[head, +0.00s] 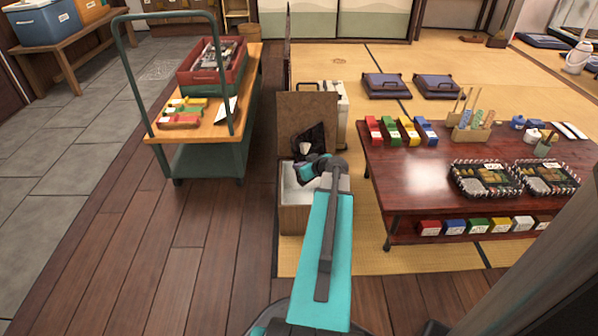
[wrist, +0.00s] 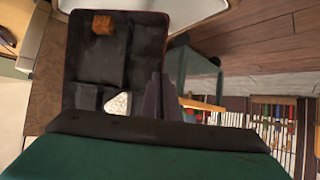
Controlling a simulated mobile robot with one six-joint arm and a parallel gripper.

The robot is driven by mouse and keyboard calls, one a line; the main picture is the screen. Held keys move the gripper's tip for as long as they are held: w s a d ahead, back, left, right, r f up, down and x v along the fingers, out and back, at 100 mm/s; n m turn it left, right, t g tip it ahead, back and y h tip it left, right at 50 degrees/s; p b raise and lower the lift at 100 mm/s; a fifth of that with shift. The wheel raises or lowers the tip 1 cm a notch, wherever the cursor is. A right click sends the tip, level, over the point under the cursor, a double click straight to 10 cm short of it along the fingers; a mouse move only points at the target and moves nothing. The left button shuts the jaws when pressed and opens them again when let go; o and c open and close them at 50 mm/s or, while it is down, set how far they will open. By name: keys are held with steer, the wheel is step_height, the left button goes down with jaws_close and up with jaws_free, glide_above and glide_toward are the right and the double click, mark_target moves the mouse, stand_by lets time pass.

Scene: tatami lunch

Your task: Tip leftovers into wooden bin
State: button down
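The wooden bin (head: 294,220) stands on the floor with its lid (head: 303,106) raised and a pale inside showing. A black compartment tray (head: 318,132) is steeply tilted above the bin opening, in front of the lid. In the wrist view the tray (wrist: 100,62) holds a brown-orange food piece (wrist: 103,25) in one compartment and a white, rice-like lump (wrist: 118,103) in another. My gripper (wrist: 160,84) appears shut on the tray's side edge; its fingertips are partly hidden. In the head view my wrist covers part of the bin opening.
A low red-brown table (head: 430,170) with lunch boxes (head: 485,180) stands close on the right. A green cart (head: 207,160) with a red crate (head: 212,75) is on the left. Wooden floor (head: 170,270) between cart and bin is clear.

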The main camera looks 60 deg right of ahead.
steer(key=shift+f+t+b, duration=0.2)
steer(key=shift+t+b, duration=0.45)
steer(key=shift+b, duration=1.8)
steer(key=shift+f+t+b, duration=0.2)
steer(key=shift+t+b, duration=0.45)
steer(key=shift+b, duration=1.8)
steer(key=shift+r+h, duration=0.1)
steer(key=shift+h, duration=0.2)
steer(key=shift+w+t, duration=0.1)
steer(key=shift+t, duration=0.3)
steer(key=shift+f+m+t+h, duration=0.2)
steer(key=shift+m+t+h, duration=0.15)
steer(key=shift+t, duration=0.45)
steer(key=shift+w+f+t+h, duration=0.2)
steer(key=shift+t+h, duration=0.15)
steer(key=shift+t, duration=0.55)
steer(key=shift+s, duration=0.1)
